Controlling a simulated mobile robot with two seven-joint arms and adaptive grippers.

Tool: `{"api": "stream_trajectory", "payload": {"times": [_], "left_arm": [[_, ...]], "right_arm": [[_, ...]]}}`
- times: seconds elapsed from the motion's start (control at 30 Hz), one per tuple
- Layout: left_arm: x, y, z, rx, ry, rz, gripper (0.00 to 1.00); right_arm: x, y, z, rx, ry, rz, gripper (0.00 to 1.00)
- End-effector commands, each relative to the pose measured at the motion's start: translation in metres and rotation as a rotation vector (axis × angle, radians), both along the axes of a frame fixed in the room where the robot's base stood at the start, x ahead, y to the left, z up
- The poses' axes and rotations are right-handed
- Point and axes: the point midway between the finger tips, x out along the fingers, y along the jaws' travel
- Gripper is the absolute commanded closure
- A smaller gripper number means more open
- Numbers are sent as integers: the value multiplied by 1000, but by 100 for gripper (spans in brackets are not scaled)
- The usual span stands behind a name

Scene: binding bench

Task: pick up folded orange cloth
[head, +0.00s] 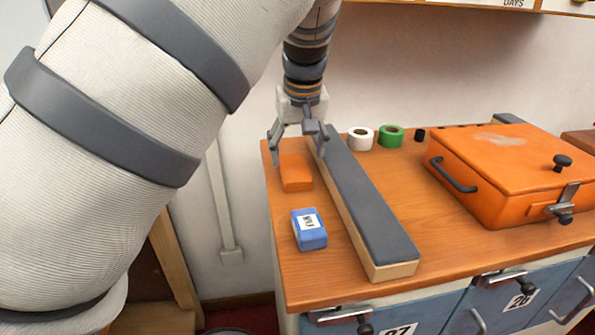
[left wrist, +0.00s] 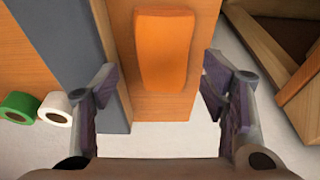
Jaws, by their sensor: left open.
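The folded orange cloth (head: 296,173) lies on the wooden bench top near its left end, left of a long grey-topped board. My left gripper (head: 298,146) is open above the cloth's far end, pointing down. In the left wrist view the cloth (left wrist: 165,50) shows between and beyond the two spread fingers (left wrist: 160,95), with nothing held. From these views I cannot tell the exact height of the fingertips above the cloth. My right gripper is not in view.
The grey-topped board (head: 372,210) runs close along the cloth's right side. A blue labelled block (head: 309,230) sits in front of the cloth. An orange case (head: 505,175) is at right.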

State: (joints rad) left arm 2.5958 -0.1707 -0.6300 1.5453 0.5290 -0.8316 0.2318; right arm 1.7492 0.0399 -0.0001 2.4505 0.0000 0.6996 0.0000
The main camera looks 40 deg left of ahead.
Motion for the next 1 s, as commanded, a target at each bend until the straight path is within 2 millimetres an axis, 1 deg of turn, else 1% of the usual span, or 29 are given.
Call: {"api": "stream_trajectory", "payload": {"times": [0.2, 0.27, 0.33, 0.53, 0.57, 0.6, 0.67, 0.7, 1.0], "left_arm": [[7, 15, -37, 0, 3, 1, 33], [9, 17, -45, 0, 1, 0, 33], [10, 18, -48, 0, -2, 1, 33], [10, 18, -47, 0, -4, 0, 33], [10, 18, -47, 0, -4, 0, 40], [10, 18, -47, 0, -4, 0, 49], [10, 18, -47, 0, -4, 0, 63], [10, 18, -47, 0, -4, 0, 67], [10, 18, -46, 0, -4, 0, 67]], "right_arm": [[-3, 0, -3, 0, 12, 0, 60], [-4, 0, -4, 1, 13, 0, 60], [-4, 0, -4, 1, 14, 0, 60], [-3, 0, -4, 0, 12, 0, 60], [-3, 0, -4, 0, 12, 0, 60], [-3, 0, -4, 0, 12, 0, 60], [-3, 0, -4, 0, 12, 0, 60], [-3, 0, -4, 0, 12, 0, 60], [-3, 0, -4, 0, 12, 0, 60]]}}
